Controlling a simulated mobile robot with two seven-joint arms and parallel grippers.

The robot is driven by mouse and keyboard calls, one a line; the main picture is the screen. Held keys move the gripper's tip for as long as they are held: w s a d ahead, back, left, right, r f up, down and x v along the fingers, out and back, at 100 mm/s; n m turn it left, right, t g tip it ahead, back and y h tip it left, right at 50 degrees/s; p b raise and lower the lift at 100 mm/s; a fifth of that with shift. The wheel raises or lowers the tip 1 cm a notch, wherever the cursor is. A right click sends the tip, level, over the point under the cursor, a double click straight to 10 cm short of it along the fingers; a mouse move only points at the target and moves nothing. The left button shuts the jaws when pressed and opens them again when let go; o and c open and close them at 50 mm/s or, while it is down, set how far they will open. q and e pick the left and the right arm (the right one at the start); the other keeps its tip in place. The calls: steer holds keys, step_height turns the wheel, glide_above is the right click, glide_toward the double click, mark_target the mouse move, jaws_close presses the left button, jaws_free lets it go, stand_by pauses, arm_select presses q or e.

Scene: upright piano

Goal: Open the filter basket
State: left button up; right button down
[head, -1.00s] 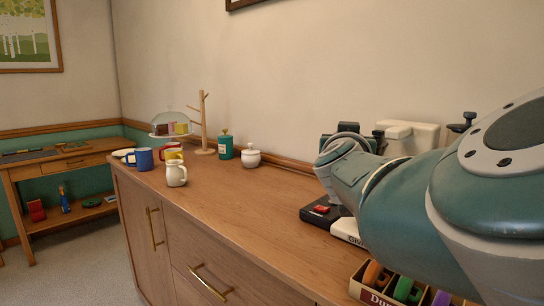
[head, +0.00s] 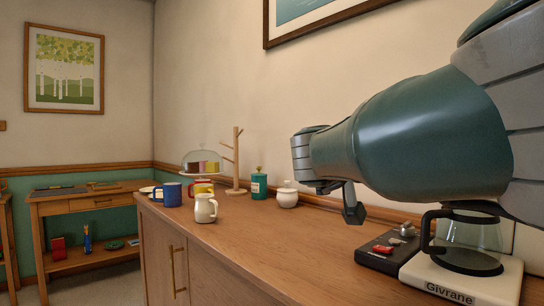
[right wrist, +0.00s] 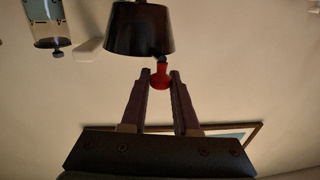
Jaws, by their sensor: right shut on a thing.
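In the right wrist view, my right gripper (right wrist: 160,78) is shut on a small red handle (right wrist: 159,80). The handle joins a dark, tapered filter basket (right wrist: 139,30) just beyond the fingertips. In the head view, my right arm crosses from the right and hides the upper part of the white coffee maker (head: 462,284), so the basket and gripper cannot be made out there. A glass carafe (head: 470,240) with a black handle stands on the coffee maker's base. My left gripper is not in view.
A black device (head: 388,254) with a red switch sits left of the coffee maker. A cream jug (head: 205,208), blue mug (head: 171,195), white lidded pot (head: 287,196) and green canister (head: 259,185) stand farther left. The wooden top (head: 290,245) between is clear.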

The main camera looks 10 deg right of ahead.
steer(key=shift+s+d, duration=0.1)
steer(key=c, duration=0.7)
jaws_free()
steer(key=shift+o, duration=0.2)
steer(key=p+v, duration=1)
steer(key=p, duration=0.1)
